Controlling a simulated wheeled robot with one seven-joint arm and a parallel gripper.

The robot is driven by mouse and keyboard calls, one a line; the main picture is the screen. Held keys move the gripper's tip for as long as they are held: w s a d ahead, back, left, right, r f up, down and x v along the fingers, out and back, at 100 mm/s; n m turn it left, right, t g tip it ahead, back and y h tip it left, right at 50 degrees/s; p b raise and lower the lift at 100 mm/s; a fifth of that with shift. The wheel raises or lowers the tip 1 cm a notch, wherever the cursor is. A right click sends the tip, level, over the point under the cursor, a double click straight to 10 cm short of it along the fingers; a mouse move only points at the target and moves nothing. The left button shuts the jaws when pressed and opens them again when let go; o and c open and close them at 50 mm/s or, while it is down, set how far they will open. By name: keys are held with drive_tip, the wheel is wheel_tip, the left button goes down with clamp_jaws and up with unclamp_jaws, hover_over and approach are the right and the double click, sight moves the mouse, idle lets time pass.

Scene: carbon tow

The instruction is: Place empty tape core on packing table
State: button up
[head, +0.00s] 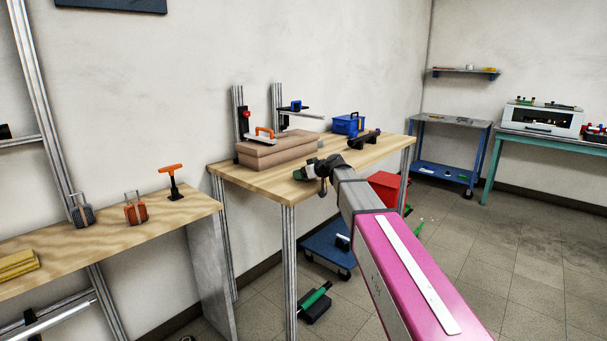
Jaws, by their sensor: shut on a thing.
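The packing table (262,184) is a light wooden bench on metal legs in the middle of the head view. My arm reaches forward from the lower right, and my gripper (312,170) is over the table's front edge area. The gripper is shut on a small dark piece, taken as the empty tape core; at this size its shape is hard to make out, and the gripper partly hides it. I cannot tell whether it touches the tabletop.
Brown cartons (268,153) with an orange-handled tool lie on the table's left part. A blue box (348,124) and a dark tool (364,140) stand further back. A lower wooden bench (120,238) adjoins at left. A red bin (388,187) and blue trolley (325,250) are below.

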drive_tip(key=o, duration=0.9)
drive_tip(key=shift+f, duration=0.1)
drive_tip(key=v, duration=1.2)
drive_tip(key=s+d+f+m+g+h, duration=0.25)
drive_tip(key=s+f, duration=0.35)
drive_tip(key=f, duration=0.4)
drive_tip(key=s+d+f+m+g+h, duration=0.15)
drive_tip(key=s+d+f, duration=0.3)
drive_tip(key=f, duration=0.45)
drive_tip(key=s+d+f+m+g+h, duration=0.2)
drive_tip(key=s+d+f+m+h, duration=0.1)
drive_tip(key=s+f, duration=0.5)
drive_tip(key=s+d+f+m+g+h, duration=0.2)
drive_tip(key=s+d+f+m+h, duration=0.1)
drive_tip(key=s+d+f, duration=0.3)
drive_tip(key=s+f, duration=0.2)
drive_tip(key=s, duration=0.2)
drive_tip(key=shift+d+h, duration=0.3)
drive_tip(key=shift+h, duration=0.1)
